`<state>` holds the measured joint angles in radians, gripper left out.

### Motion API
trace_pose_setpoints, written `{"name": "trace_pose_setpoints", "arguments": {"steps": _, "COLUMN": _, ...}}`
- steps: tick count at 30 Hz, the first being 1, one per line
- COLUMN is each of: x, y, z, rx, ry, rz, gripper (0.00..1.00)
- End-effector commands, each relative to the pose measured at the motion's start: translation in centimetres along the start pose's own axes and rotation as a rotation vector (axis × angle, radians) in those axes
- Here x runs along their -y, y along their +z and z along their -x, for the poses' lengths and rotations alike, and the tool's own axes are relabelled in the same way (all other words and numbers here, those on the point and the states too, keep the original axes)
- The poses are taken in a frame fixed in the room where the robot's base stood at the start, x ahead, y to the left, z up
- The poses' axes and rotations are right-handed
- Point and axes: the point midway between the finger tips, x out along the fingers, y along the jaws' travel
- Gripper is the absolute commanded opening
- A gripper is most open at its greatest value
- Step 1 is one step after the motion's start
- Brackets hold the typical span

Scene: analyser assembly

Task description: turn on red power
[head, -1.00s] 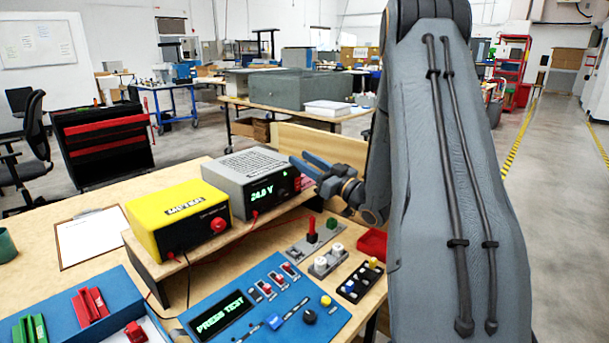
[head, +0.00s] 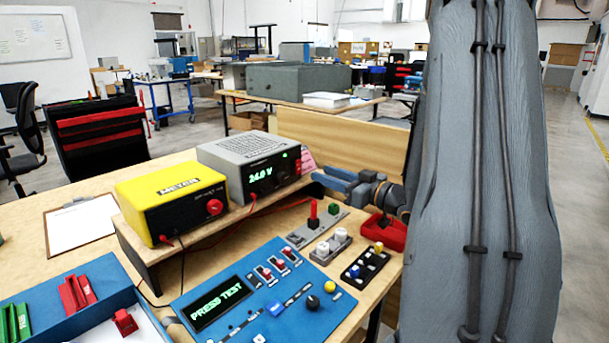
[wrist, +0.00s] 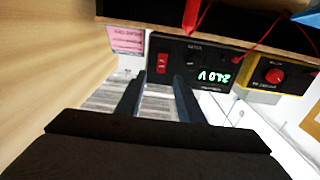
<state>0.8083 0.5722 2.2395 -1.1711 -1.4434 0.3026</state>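The grey power supply (head: 245,155) stands on the wooden riser, its green display reading 24.0 V. Its red power switch (head: 298,167) is at the right end of its front; a small green light shows beside it. In the wrist view the supply appears upside down, with the red switch (wrist: 162,63) above the fingertips in the picture. My gripper (head: 322,181) is to the right of the supply's front in the head view. In the wrist view my gripper (wrist: 158,82) has its two fingers apart with nothing between them, pointing towards the switch. Contact with the switch is not visible.
The yellow meter (head: 170,200) stands left of the supply, with red leads. In front lie the blue test panel (head: 265,305) reading PRESS TEST and small button blocks (head: 330,245). A red tray (head: 385,236) sits under my arm. A wooden board (head: 340,145) rises behind.

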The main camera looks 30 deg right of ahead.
Motion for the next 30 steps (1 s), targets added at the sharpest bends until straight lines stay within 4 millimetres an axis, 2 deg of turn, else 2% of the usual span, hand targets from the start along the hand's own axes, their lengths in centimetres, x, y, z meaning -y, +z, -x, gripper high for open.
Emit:
{"name": "trace_pose_setpoints", "arguments": {"steps": 4, "x": 0.3, "y": 0.2, "z": -1.2, "rx": 0.007, "ry": -0.007, "rz": 0.001, "gripper": 0.34}}
{"name": "trace_pose_setpoints", "arguments": {"steps": 15, "x": 0.6, "y": 0.1, "z": -6.7, "rx": 0.005, "ry": -0.009, "rz": 0.000, "gripper": 0.34}}
{"name": "trace_pose_setpoints", "arguments": {"steps": 21, "x": 0.5, "y": 0.2, "z": -7.7, "rx": 0.006, "ry": -0.007, "rz": 0.000, "gripper": 0.34}}
{"name": "trace_pose_setpoints", "arguments": {"steps": 28, "x": 0.4, "y": 0.2, "z": -7.7, "rx": 0.005, "ry": -0.005, "rz": 0.000, "gripper": 0.34}}
{"name": "trace_pose_setpoints", "arguments": {"steps": 30, "x": 0.4, "y": 0.2, "z": -7.7, "rx": 0.005, "ry": -0.005, "rz": 0.000, "gripper": 0.24}}
